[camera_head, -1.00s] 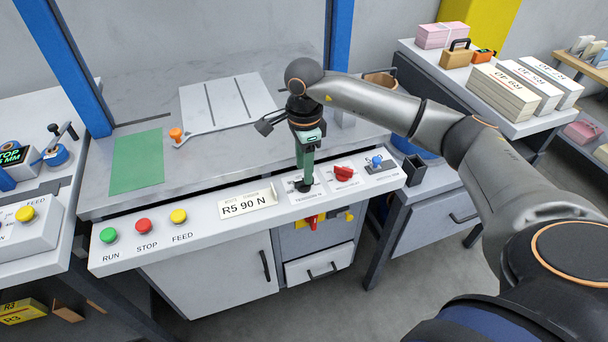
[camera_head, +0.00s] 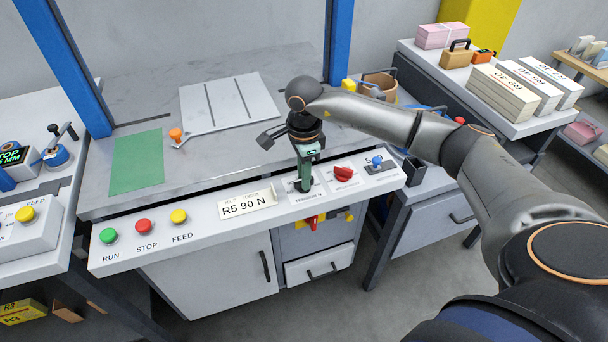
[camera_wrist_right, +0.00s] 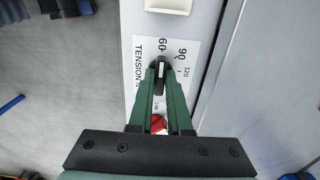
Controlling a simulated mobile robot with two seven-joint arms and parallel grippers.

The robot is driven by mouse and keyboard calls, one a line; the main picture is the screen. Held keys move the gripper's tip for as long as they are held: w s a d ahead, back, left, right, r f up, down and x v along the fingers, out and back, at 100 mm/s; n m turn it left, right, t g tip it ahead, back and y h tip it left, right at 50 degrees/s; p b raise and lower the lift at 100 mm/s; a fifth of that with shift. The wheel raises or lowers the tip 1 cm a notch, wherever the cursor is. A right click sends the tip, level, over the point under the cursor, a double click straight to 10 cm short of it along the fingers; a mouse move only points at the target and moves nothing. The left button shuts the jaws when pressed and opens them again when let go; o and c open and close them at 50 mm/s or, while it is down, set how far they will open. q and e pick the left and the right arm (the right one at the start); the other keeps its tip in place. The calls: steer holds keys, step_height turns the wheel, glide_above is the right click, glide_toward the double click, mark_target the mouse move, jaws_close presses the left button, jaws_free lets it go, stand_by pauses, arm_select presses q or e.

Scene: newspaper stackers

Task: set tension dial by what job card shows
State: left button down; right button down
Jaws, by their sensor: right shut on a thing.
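The job card (camera_head: 247,205) stands on the front panel in the head view and reads "R5 90 N". My right gripper (camera_head: 303,186) reaches down to the tension dial, just right of the card. In the right wrist view, the black tension dial knob (camera_wrist_right: 160,75) sits between the green fingertips of the gripper (camera_wrist_right: 160,84), which is shut on it. The knob carries a white mark. The scale (camera_wrist_right: 182,52) shows 60, 90 and 120; the knob's upper end lies near 60 and 90, but I cannot tell the exact setting. My left gripper is out of view.
A red knob (camera_head: 343,173) and a blue switch (camera_head: 376,162) are right of the dial. Green RUN (camera_head: 109,235), red STOP (camera_head: 143,226) and yellow FEED (camera_head: 178,217) buttons line the panel's left. A green sheet (camera_head: 137,160) lies on the worktop.

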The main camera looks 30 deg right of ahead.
steer(key=shift+m, duration=0.3)
stand_by(0.4)
steer(key=m, duration=0.7)
steer(key=shift+p, duration=0.4)
steer(key=shift+m, duration=0.6)
steer(key=c, duration=1)
jaws_free()
steer(key=shift+o, duration=0.7)
